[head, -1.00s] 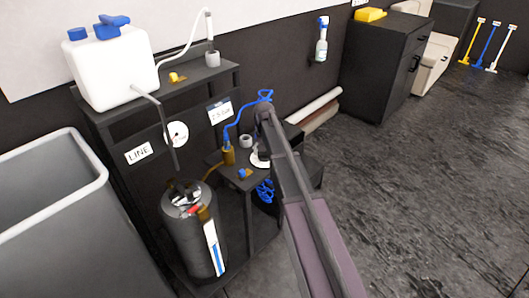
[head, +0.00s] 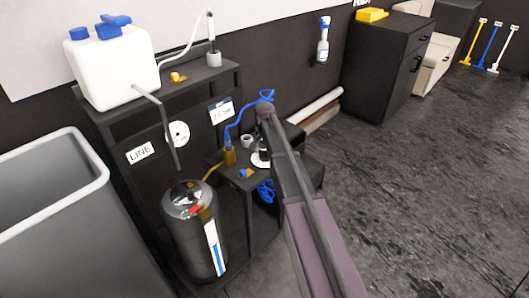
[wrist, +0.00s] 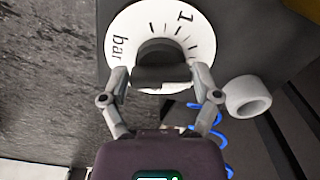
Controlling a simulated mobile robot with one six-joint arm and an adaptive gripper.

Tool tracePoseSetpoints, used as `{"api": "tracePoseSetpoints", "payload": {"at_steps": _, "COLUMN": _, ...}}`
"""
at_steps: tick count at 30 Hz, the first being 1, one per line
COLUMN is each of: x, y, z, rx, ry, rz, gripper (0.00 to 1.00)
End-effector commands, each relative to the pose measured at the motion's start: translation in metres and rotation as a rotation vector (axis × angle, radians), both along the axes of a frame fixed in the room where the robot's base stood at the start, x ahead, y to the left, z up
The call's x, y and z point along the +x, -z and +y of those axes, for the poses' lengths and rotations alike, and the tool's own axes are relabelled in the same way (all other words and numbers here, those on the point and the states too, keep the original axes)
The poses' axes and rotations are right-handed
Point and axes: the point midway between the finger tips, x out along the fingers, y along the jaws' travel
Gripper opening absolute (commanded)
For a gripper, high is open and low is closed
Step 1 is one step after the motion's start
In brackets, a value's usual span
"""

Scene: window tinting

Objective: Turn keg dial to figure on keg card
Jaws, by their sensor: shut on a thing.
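The keg dial is a white round plate (wrist: 124,22) with black tick marks, a "1" and the word "bar". A dark round knob (wrist: 160,48) stands at its middle. In the wrist view my gripper (wrist: 162,76) is shut on this knob, one finger at each side; the gripped part is partly hidden. In the head view the dial plate (head: 258,161) shows on the small dark stand, partly covered by my arm. The keg card (head: 221,112) is a white label on the shelf front; its figure looks like 2.5 bar, but is small.
A dark keg (head: 190,240) stands below the shelf at left. A LINE card (head: 140,153) and a white gauge (head: 177,134) are on the shelf panel. A grey ring (wrist: 247,97) and blue hose (wrist: 212,150) lie near my gripper. Open floor is at right.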

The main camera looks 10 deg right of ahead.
Motion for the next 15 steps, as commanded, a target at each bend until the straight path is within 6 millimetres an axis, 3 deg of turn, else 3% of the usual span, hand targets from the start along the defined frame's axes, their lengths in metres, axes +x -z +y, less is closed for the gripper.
{"api": "tracePoseSetpoints", "payload": {"at_steps": 1, "x": -0.0016, "y": 0.0003, "z": 0.0024, "rx": 0.006, "ry": -0.002, "rz": 0.003, "gripper": 0.32}}
{"api": "tracePoseSetpoints", "payload": {"at_steps": 2, "x": -0.0017, "y": 0.0003, "z": 0.0025, "rx": 0.006, "ry": -0.003, "rz": 0.003, "gripper": 0.86}}
{"api": "tracePoseSetpoints", "payload": {"at_steps": 3, "x": -0.0017, "y": 0.0003, "z": 0.0025, "rx": 0.006, "ry": -0.003, "rz": 0.003, "gripper": 0.98}}
{"api": "tracePoseSetpoints", "payload": {"at_steps": 15, "x": -0.0004, "y": 0.0001, "z": 0.0008, "rx": 0.002, "ry": -0.002, "rz": 0.001, "gripper": 1.0}}
